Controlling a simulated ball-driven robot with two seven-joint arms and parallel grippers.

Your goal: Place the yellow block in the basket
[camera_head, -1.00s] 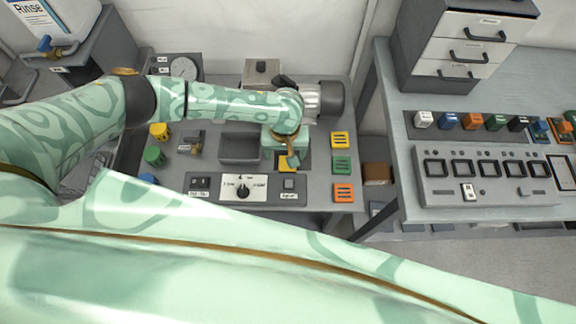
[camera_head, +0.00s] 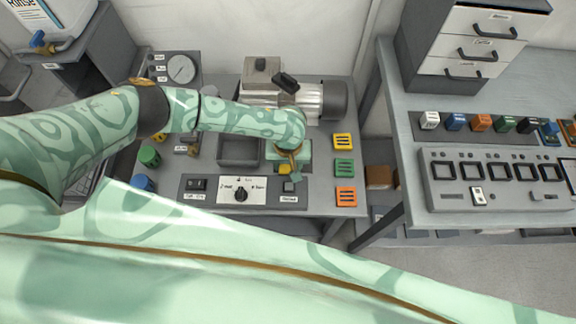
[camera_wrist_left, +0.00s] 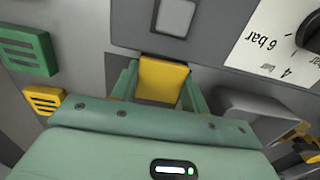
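The yellow block (camera_head: 284,169) shows partly below my left gripper (camera_head: 291,172) in the head view. In the left wrist view the yellow block (camera_wrist_left: 163,80) sits between the two green fingers of my left gripper (camera_wrist_left: 160,88), with a finger against each side. The gripper looks shut on it. The grey basket (camera_head: 239,164) is an open square bin just left of the gripper on the grey bench; its inside looks empty. Its edge also shows at the right of the left wrist view (camera_wrist_left: 250,100). My right gripper is not in view.
A control panel with a dial (camera_head: 241,194) lies in front of the basket. Yellow, green and orange slotted pieces (camera_head: 344,168) line the bench's right side. A compressor motor (camera_head: 310,98) stands behind. Green and blue knobs (camera_head: 149,156) are at left.

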